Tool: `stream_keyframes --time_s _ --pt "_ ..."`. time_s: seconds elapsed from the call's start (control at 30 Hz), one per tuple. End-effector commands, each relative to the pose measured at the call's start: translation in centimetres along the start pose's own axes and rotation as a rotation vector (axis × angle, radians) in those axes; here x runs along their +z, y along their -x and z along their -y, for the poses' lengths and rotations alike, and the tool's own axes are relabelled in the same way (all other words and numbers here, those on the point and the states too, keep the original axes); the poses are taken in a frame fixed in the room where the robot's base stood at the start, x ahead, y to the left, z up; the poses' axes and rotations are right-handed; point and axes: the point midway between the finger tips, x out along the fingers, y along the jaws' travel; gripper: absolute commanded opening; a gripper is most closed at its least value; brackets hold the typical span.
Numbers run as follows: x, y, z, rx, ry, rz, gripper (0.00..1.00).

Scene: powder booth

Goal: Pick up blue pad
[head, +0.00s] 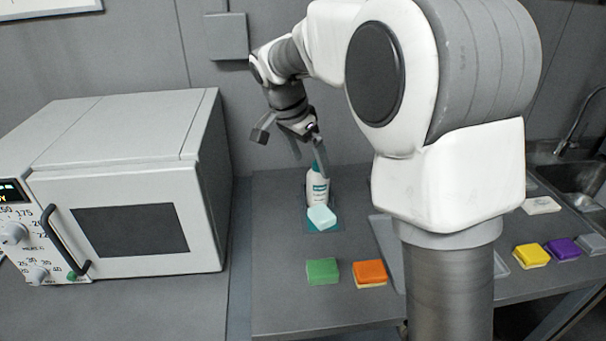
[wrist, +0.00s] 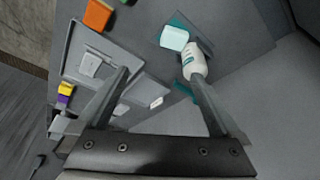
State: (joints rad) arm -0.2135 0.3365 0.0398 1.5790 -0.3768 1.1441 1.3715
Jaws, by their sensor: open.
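The blue pad (head: 321,217), a pale cyan block, lies on a dark teal square (head: 312,228) on the grey counter, in front of a white bottle (head: 317,188). In the wrist view the pad (wrist: 174,38) is at the top, beyond the fingertips, with the bottle (wrist: 193,62) beside it close to the right fingertip. My gripper (head: 310,164) is open and empty, above and behind the pad near the bottle's top. Its two fingers (wrist: 160,76) spread wide in the wrist view. I cannot tell whether the right finger touches the bottle.
Green (head: 322,271) and orange (head: 370,273) pads lie at the counter's front. A grey tray (head: 384,236) is partly hidden by my arm. Yellow (head: 531,255) and purple (head: 563,249) pads lie at right, near a sink (head: 580,180). A white oven (head: 130,190) stands left.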

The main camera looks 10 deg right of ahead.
Motion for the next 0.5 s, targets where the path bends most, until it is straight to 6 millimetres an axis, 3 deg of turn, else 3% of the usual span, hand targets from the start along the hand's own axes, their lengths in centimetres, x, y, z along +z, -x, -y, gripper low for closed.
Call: stream_keyframes --time_s 0.03,0.2,0.5 --pt "0.5 -1.8 1.3 0.017 -0.032 -0.006 1.00" --pt "1.1 -4.8 4.1 0.049 -0.137 -0.032 1.00" --pt "1.3 -7.8 5.1 0.066 -0.191 -0.046 1.00"
